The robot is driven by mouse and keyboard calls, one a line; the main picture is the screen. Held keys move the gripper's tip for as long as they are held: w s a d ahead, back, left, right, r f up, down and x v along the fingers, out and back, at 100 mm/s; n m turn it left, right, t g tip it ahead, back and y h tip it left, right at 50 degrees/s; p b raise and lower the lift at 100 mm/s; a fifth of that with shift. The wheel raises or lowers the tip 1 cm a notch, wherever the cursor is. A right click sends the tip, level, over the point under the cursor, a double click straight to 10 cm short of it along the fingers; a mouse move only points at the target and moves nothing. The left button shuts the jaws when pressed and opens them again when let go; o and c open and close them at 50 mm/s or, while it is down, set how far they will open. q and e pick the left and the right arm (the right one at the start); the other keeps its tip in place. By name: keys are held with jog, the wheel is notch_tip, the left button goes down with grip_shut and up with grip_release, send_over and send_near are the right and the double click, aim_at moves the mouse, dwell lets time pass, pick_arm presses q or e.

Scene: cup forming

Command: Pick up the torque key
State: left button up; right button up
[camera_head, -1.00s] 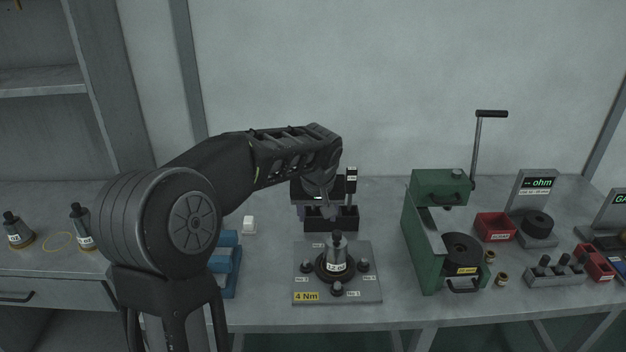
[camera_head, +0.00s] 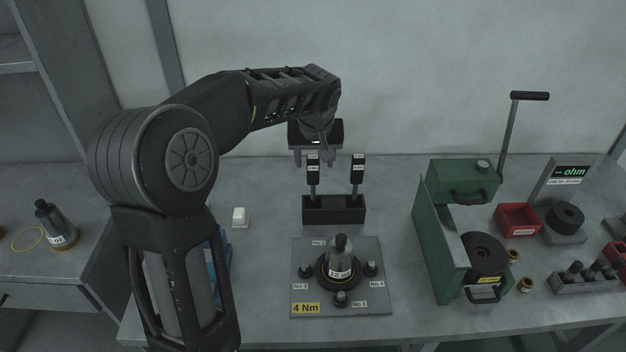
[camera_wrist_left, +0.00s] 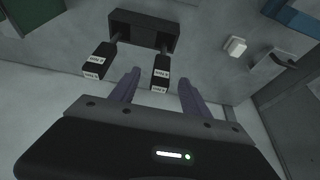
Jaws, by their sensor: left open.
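Two torque keys with black labelled handles stand upright in a black holder (camera_head: 347,211) on the bench. The left key (camera_head: 313,171) and the right key (camera_head: 357,170) both show in the head view; their labels are too small to read. My left gripper (camera_head: 314,158) is open and empty, just above and behind the left key's handle. In the left wrist view, this key (camera_wrist_left: 161,76) appears between the two fingers (camera_wrist_left: 158,92) without visible contact, and the other key (camera_wrist_left: 98,62) is to its left. The holder shows there too (camera_wrist_left: 143,30). My right gripper is not in view.
A grey plate (camera_head: 375,298) marked 4 Nm holds a bottle-like part (camera_head: 341,258) in front of the holder. A green press (camera_head: 447,245) with a lever stands to the right, with a red bin (camera_head: 517,218) beyond. A white block (camera_head: 240,217) lies left of the holder.

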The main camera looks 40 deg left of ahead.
aim_at(313, 173)
pick_arm(q)
jog(key=shift+x, duration=1.4)
jog(key=shift+a+f+p, duration=0.1)
jog(key=shift+p, duration=0.25)
jog(key=p+x, duration=0.1)
jog(key=x, duration=0.3)
jog(key=shift+a+f+p, duration=0.15)
jog(key=shift+f+p, duration=0.05)
jog(key=shift+p, duration=0.1)
jog(key=shift+w+f, duration=0.1)
jog(key=shift+f, duration=0.1)
grip_shut()
